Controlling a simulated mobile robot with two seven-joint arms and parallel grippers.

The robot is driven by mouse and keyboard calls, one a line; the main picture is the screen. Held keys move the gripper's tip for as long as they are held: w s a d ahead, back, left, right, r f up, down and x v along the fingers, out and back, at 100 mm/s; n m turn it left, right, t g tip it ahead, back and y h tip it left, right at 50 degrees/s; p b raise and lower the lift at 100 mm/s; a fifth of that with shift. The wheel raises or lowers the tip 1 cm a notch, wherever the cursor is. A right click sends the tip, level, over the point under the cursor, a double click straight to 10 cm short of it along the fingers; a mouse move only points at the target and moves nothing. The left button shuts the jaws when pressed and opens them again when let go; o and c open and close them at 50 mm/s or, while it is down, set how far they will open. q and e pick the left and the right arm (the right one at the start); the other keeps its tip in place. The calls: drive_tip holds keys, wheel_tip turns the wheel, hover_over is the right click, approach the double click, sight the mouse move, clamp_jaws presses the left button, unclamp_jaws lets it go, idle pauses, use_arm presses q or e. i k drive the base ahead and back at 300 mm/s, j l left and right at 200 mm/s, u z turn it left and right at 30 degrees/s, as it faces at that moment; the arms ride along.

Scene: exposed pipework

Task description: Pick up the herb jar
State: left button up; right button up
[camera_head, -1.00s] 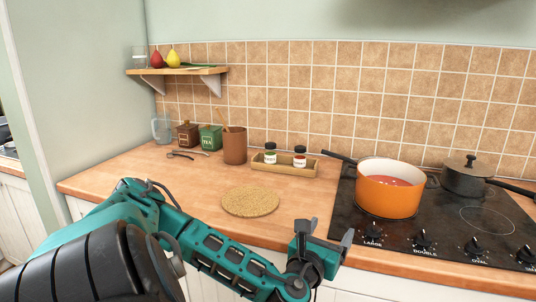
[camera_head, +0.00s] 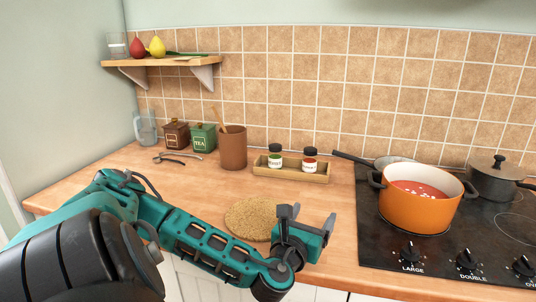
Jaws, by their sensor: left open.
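Two small dark-lidded jars stand upright in a shallow wooden tray (camera_head: 290,173) at the back of the counter. The left jar (camera_head: 275,160) has a green-marked label and looks like the herb jar, though the lettering is too small to be sure. The right jar (camera_head: 309,163) has a red-marked label. My left gripper (camera_head: 308,217) is open and empty, with its fingers pointing up in the picture. It shows in front of the tray, apart from both jars, and partly covers the right side of a round cork mat (camera_head: 250,218). My right gripper is out of view.
A brown utensil crock (camera_head: 233,148) and two tins stand left of the tray. The counter between mat and tray is clear.

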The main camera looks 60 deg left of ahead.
sight(275, 152)
drive_tip(key=j, duration=1.25)
drive_tip(key=i, duration=0.05)
